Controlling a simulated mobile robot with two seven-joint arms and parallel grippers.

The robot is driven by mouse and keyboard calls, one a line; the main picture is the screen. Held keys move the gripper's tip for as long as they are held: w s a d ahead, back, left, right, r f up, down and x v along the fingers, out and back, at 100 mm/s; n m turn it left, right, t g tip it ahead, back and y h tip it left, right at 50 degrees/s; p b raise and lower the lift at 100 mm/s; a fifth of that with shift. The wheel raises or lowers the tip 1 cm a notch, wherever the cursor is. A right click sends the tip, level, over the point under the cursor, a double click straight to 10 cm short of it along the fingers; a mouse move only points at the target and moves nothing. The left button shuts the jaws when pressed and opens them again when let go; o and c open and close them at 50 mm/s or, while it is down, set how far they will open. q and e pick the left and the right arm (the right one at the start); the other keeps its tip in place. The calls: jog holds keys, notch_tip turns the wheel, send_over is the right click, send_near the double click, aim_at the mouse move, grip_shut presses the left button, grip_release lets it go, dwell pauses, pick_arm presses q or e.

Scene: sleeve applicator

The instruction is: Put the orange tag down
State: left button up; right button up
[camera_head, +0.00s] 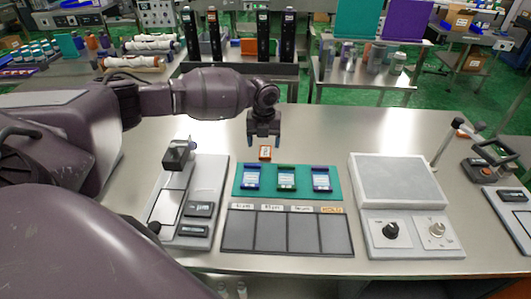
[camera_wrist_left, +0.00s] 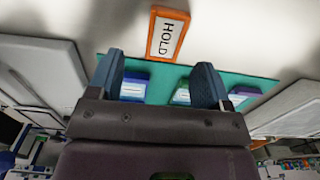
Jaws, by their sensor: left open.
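The orange tag (camera_head: 265,152) is a small orange-framed card just behind the far edge of the teal mat (camera_head: 240,183). In the left wrist view the tag (camera_wrist_left: 168,36) shows the word HOLD and lies beyond the fingertips, between their lines and touching neither. It appears to lie on the steel table. My left gripper (camera_head: 264,141) is open and empty, pointing down just behind and above the tag. It also shows in the left wrist view (camera_wrist_left: 160,72), fingers apart. My right gripper is not in view.
Three bottles or packs, one blue (camera_head: 251,177), one green (camera_head: 286,178) and one purple (camera_head: 321,180), are on the mat. A dark sectioned tray (camera_head: 288,231) lies in front. A device (camera_head: 187,205) stands left, a scale-like unit (camera_head: 400,181) right. The table behind the mat is clear.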

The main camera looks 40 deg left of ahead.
aim_at(265, 152)
pick_arm(q)
jog(key=f, duration=0.4)
jog(key=shift+w+d, duration=0.15)
jog(key=shift+w, duration=0.05)
jog(key=c, duration=1)
jog(key=shift+r, duration=0.15)
notch_tip(265, 152, up, 20)
jog(key=p, duration=0.1)
